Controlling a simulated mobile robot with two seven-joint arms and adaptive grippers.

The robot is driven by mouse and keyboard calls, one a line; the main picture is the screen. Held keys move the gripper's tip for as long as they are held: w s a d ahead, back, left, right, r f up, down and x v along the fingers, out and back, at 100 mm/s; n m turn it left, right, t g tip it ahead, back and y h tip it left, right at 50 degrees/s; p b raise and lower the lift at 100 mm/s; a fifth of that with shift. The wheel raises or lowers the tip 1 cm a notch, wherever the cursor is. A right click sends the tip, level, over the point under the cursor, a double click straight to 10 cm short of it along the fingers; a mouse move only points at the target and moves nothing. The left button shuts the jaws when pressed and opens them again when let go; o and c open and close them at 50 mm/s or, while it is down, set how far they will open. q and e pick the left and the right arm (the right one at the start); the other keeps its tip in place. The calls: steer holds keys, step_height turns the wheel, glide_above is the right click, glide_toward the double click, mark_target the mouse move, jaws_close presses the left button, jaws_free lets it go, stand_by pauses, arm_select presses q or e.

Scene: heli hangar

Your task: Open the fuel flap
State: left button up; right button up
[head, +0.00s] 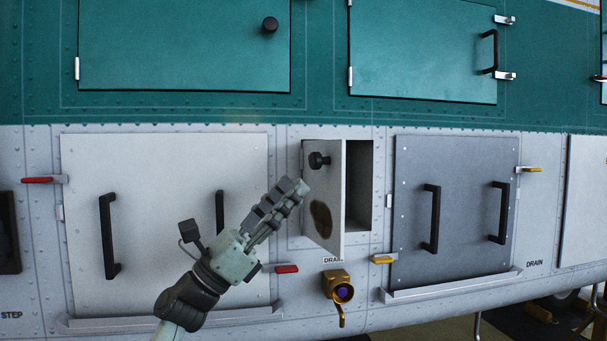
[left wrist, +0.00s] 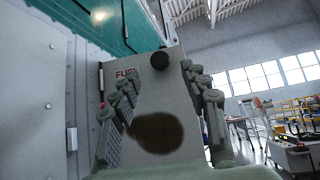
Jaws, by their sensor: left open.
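The fuel flap (head: 332,185) is a small pale grey door low on the fuselage. It stands ajar, swung outward, with a dark open compartment (head: 359,185) to its right. It has a black round knob (head: 318,160) near the top and a dark brown stain lower down. In the left wrist view the flap (left wrist: 165,95) fills the space seen between my fingers, with red lettering partly hidden. My left gripper (head: 294,190) is open and empty, just left of the flap, below the knob; I cannot tell whether it touches. My right gripper is not in view.
A brass drain fitting (head: 339,289) sticks out below the flap. Large panels with black handles lie left and right (head: 455,210). Red (head: 287,269) and yellow (head: 382,260) levers stick out nearby. Teal doors (head: 425,50) are above. Hangar equipment (left wrist: 285,125) stands far off.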

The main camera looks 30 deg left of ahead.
arm_select(q)
steer(key=v, duration=0.6)
stand_by(0.3)
